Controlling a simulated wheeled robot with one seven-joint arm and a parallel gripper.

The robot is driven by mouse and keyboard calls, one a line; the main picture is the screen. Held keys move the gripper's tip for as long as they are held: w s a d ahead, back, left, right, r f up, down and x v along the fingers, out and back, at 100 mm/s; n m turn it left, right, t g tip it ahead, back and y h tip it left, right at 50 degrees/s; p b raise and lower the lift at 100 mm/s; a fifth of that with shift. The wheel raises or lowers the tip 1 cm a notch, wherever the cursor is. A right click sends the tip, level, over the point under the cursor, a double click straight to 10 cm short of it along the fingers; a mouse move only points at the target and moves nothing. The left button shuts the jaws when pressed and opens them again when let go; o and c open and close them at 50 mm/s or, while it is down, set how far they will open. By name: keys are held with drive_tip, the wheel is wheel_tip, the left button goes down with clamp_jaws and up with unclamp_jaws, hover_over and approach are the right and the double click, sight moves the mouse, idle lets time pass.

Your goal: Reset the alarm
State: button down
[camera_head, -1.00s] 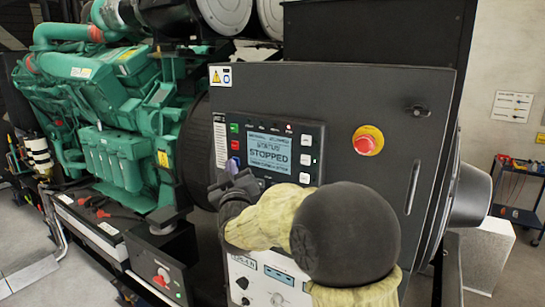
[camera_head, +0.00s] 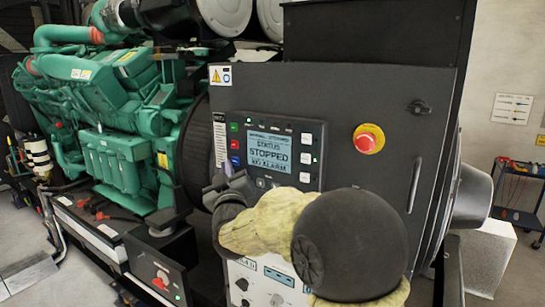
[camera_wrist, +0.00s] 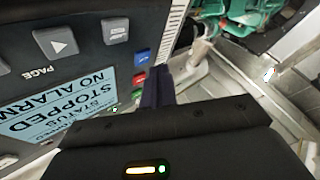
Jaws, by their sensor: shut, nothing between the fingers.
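The control panel (camera_head: 274,150) is on the dark cabinet door, with a lit display (camera_head: 270,152) that reads STATUS, STOPPED, NO ALARM. The same display (camera_wrist: 62,108) is upside down in the wrist view. Left of it is a column of a green button (camera_head: 234,127), a red button (camera_head: 235,144) and a blue button (camera_head: 235,161). The blue button (camera_wrist: 142,58) also shows in the wrist view. My gripper (camera_head: 225,178) is shut and empty, just below the blue button. Its fingers (camera_wrist: 158,84) show beside the button column; I cannot tell whether they touch anything.
A red emergency stop (camera_head: 368,139) on a yellow ring sits right of the panel. A door latch (camera_head: 417,108) is farther right. The green engine (camera_head: 110,110) stands at left, with a smaller switch box (camera_head: 160,275) below. Floor is open at far left.

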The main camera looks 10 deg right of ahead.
drive_tip(key=s+a+b, duration=0.2)
drive_tip(key=s+a, duration=0.2)
drive_tip(key=shift+s+a, duration=0.15)
idle(0.6)
idle(0.4)
drive_tip(key=s+d+f+g+y, duration=0.1)
drive_tip(key=s+d+f+g, duration=0.15)
drive_tip(key=f, duration=0.45)
drive_tip(key=s+d+f+m+g, duration=0.1)
drive_tip(key=s+d+f+g, duration=0.1)
drive_tip(key=f+g, duration=0.3)
drive_tip(key=s+d+f+g+y, duration=0.1)
drive_tip(key=s+d+f+g, duration=0.1)
drive_tip(key=f, duration=0.6)
drive_tip(key=s+d+f+m+g, duration=0.1)
drive_tip(key=s+d+f+g, duration=0.1)
drive_tip(key=s, duration=0.4)
drive_tip(key=s+d+f+m+g, duration=0.1)
drive_tip(key=s+d+f+g, duration=0.2)
drive_tip(key=s+f, duration=0.3)
drive_tip(key=s+d+f+m+g+h, duration=0.1)
drive_tip(key=s+d+f+m+g, duration=0.1)
drive_tip(key=s, duration=0.5)
wheel_tip(320, 180, down, 3)
drive_tip(key=shift+s+d+f+g, duration=0.1)
drive_tip(key=shift+s+d+g, duration=0.3)
drive_tip(key=shift+g, duration=0.75)
